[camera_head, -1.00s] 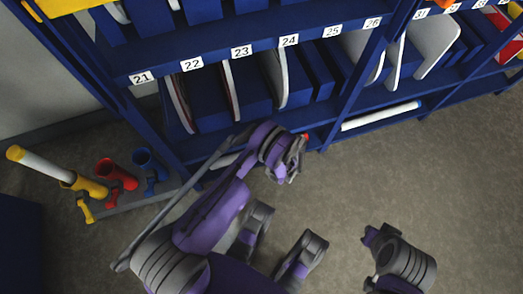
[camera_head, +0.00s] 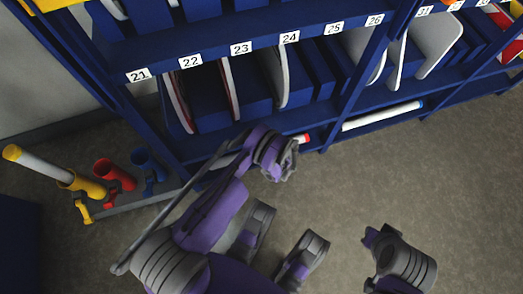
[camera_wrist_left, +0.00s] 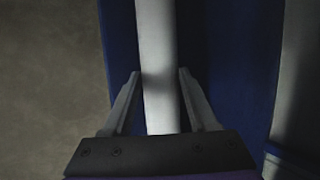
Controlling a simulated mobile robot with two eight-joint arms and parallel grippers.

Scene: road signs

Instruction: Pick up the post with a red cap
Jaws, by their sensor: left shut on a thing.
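The post with a red cap (camera_head: 304,138) lies on the bottom level of the blue shelf, partly hidden behind my left gripper. Its red end and a short white part show to the right of the gripper. My left gripper (camera_head: 285,162) is at the post. In the left wrist view the white shaft (camera_wrist_left: 157,50) runs between the two fingers of the gripper (camera_wrist_left: 159,80), which is shut on it. The red cap is out of that view.
A white post with a blue cap (camera_head: 383,116) lies farther right on the bottom shelf. Numbered blue shelves (camera_head: 210,105) hold signs above. At the left stand yellow, red (camera_head: 112,175) and blue holders, with a yellow-capped post (camera_head: 40,164) in the yellow one. The floor in front is clear.

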